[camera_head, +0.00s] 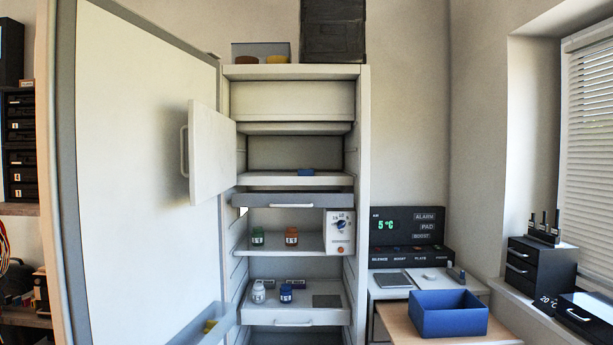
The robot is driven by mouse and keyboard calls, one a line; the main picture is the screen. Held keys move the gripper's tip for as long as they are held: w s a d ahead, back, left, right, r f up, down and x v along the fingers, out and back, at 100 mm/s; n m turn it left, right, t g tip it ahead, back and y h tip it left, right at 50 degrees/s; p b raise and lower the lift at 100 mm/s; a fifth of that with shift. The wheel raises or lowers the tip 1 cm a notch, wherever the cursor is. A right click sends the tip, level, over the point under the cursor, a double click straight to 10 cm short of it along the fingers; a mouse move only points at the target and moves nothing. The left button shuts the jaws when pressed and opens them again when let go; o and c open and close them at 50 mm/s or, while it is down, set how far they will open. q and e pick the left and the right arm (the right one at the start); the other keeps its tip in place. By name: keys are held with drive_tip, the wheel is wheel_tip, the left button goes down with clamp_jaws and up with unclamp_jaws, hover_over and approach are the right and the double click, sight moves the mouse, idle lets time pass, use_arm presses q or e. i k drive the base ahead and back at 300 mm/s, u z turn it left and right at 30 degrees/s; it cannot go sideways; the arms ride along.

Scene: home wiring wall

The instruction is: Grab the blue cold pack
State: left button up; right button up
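A small flat blue item (305,172), which looks like the blue cold pack, lies on an upper shelf of the open fridge, right of the shelf's middle. It sits above a grey drawer front with a pale handle. Its lower part may be partly hidden by the shelf edge. The shelf around it looks bare. Neither of my grippers shows in the head view.
The fridge door (140,170) stands open at left, and a small white inner door (211,150) is swung out. A blue open box (448,318) stands on the table at right.

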sight(301, 171)
drive_tip(key=z, duration=0.45)
drive_tip(key=i, duration=1.6)
drive_tip(key=u, duration=0.9)
